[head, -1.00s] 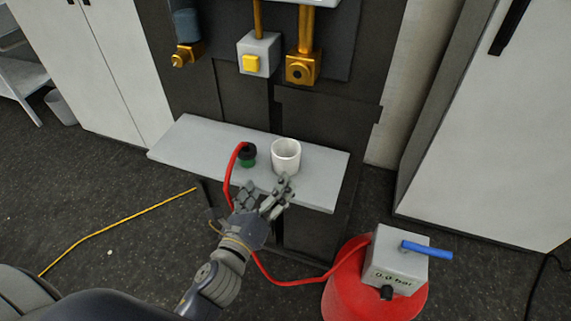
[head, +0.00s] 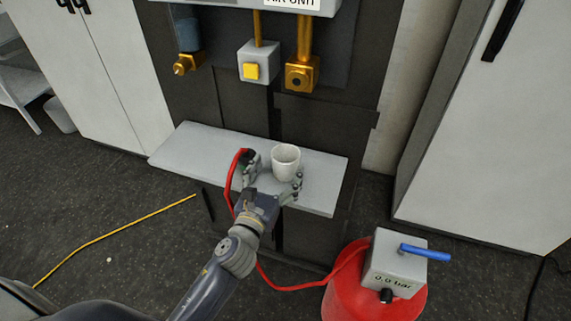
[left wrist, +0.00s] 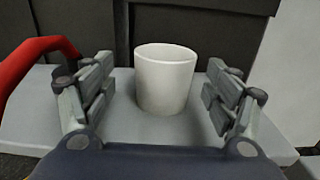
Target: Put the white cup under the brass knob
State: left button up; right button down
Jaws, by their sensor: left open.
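The white cup (head: 285,161) stands upright on the light grey shelf. My left gripper (head: 273,174) is open in front of it, with one finger to either side of the cup's near part. In the left wrist view the cup (left wrist: 165,82) stands between the spread fingers, slightly beyond them, with gaps on both sides. The brass knob (head: 181,68) is on a brass fitting below a blue-grey cylinder, up and left of the cup. My right gripper is not in view.
The grey shelf (head: 190,145) is clear on its left part. A red hose (head: 231,180) with a dark end is close to my left finger. A red tank (head: 375,300) stands lower right.

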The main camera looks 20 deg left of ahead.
aim_at(289, 151)
pick_arm(q)
jog(key=w, duration=0.5)
jog(key=shift+d+b, duration=0.3)
jog(key=shift+d, duration=0.05)
jog(key=shift+s, duration=0.1)
jog(key=c, duration=1.1)
jog(key=shift+c, duration=0.4)
jog(key=shift+r, duration=0.1)
